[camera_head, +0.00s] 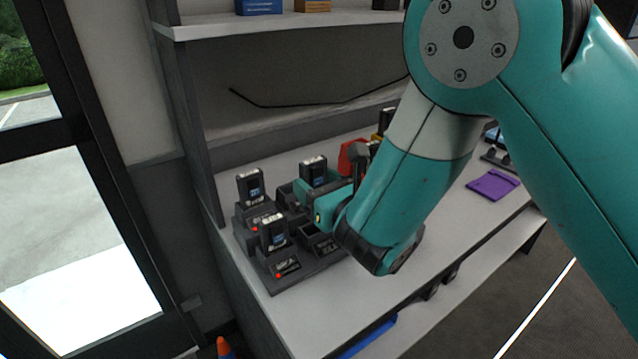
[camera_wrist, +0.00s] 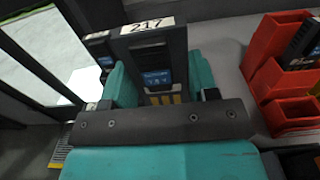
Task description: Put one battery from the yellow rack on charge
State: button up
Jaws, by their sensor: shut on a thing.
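My gripper (camera_head: 311,202) is shut on a dark battery with a white "217" label and blue sticker. In the wrist view the battery (camera_wrist: 152,62) stands upright between my teal fingers (camera_wrist: 158,85). In the head view the held battery (camera_head: 313,172) appears above the dark charging station (camera_head: 300,285); whether its foot touches a bay is hidden. Other batteries stand in the station at the left (camera_head: 250,187) and front (camera_head: 273,232). Red lights show at both. A small yellow part (camera_head: 385,120), possibly the yellow rack, shows behind my arm, mostly hidden.
Red bins (camera_wrist: 272,82) stand to the right in the wrist view, one with a dark battery (camera_wrist: 303,42). A purple item (camera_head: 492,185) lies on the bench (camera_head: 440,235) at the right. A shelf (camera_head: 290,20) runs above. An upright panel (camera_head: 190,120) borders the left.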

jog(key=shift+w+d+f, duration=0.15)
jog(key=shift+d+f, duration=0.1)
jog(key=shift+f+b, duration=3.95)
jog(key=shift+b, duration=0.1)
jog(key=shift+f, duration=0.25)
jog(key=o, duration=1.1)
jog(key=shift+c, duration=0.2)
jog(key=shift+b, duration=0.3)
